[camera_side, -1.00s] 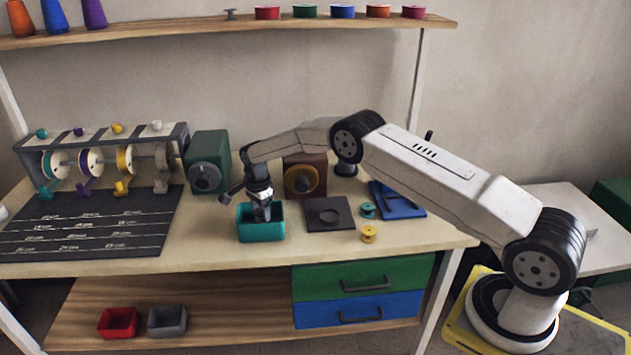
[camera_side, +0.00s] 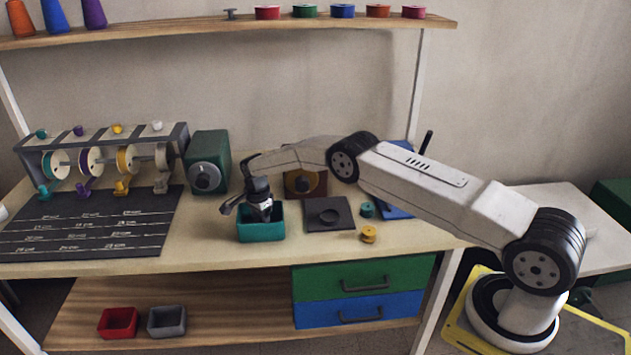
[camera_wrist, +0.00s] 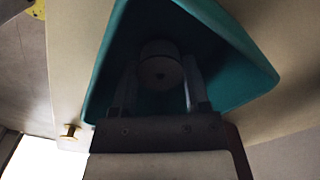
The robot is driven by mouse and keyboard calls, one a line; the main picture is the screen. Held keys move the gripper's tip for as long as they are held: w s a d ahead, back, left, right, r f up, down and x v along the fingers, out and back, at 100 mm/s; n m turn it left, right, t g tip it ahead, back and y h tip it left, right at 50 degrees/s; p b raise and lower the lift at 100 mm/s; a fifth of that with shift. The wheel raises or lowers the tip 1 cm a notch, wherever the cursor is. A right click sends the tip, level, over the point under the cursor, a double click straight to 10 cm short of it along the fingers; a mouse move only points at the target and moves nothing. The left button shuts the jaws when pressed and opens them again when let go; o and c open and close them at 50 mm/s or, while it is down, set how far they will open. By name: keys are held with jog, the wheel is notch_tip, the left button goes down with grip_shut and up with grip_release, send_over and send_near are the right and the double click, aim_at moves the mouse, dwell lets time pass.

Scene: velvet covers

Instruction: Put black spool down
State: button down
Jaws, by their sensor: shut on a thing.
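My gripper (camera_side: 262,214) reaches down into the teal bin (camera_side: 262,233) on the bench. The wrist view shows the teal bin's walls (camera_wrist: 222,40) around the fingers. Between the fingers is a dark, round spool with a small centre hole, the black spool (camera_wrist: 160,66). My gripper is shut on it. The spool is hidden by the bin and gripper in the side view. I cannot tell whether it touches the bin floor, which is in deep shadow.
A dark square plate with a round recess (camera_side: 330,215) lies right of the bin. A yellow spool (camera_side: 369,234) and a teal spool (camera_side: 367,209) stand beyond it. A green winding box (camera_side: 208,165) and a dark measuring mat (camera_side: 85,225) are to the left.

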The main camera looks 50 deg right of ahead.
aim_at(261, 221)
jog(key=shift+f, duration=0.15)
jog(key=shift+c, duration=0.3)
grip_release()
notch_tip(261, 221, up, 12)
jog(key=shift+r, duration=0.2)
dwell(0.4)
dwell(0.6)
